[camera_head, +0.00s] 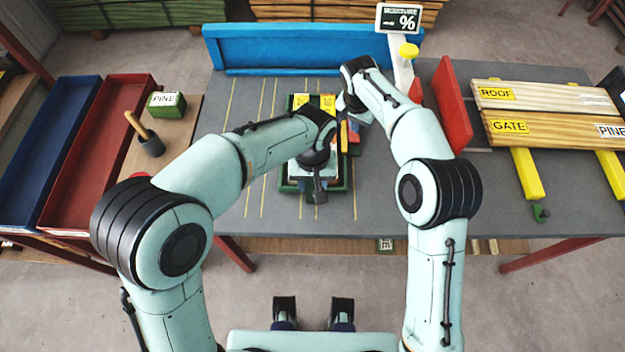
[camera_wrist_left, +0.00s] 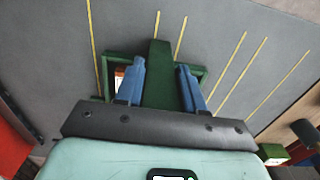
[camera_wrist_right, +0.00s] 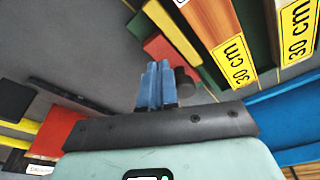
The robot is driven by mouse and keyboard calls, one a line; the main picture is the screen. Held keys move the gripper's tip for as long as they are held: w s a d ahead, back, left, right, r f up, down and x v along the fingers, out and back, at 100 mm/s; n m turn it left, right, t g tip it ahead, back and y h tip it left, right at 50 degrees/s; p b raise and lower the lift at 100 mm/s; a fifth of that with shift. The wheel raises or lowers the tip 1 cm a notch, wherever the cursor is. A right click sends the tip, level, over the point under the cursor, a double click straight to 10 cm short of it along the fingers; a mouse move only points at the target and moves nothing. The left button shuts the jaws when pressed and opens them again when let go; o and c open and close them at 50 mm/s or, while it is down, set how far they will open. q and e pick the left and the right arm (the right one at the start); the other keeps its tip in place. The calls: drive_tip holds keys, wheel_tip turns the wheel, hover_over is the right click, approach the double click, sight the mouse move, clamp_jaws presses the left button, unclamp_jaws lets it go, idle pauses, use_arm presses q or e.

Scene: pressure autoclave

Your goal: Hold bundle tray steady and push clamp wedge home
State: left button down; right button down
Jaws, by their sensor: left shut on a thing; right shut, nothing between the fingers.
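The green bundle tray (camera_head: 285,186) lies on the grey table and holds planks with yellow labels (camera_head: 327,102). My left gripper (camera_head: 319,190) is over its near end. In the left wrist view its blue fingers (camera_wrist_left: 161,85) are shut on a green bar (camera_wrist_left: 158,62) of the tray. My right gripper (camera_head: 350,107) is at the tray's far right side. In the right wrist view its fingers (camera_wrist_right: 155,85) are shut and empty, beside a red block (camera_wrist_right: 163,48) and a yellow bar (camera_wrist_right: 172,33). I cannot tell surely whether the red block is the clamp wedge, or whether the fingers touch it.
A blue barrier (camera_head: 300,46) runs along the back, with a percent display (camera_head: 398,20). Red (camera_head: 90,150) and blue (camera_head: 45,145) bins are left.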

sight(354, 137)
drive_tip(key=shift+f, duration=0.2)
idle(0.4)
drive_tip(key=shift+f, duration=1.6)
wheel_tip(354, 137, up, 7)
drive_tip(key=s, duration=0.2)
idle(0.4)
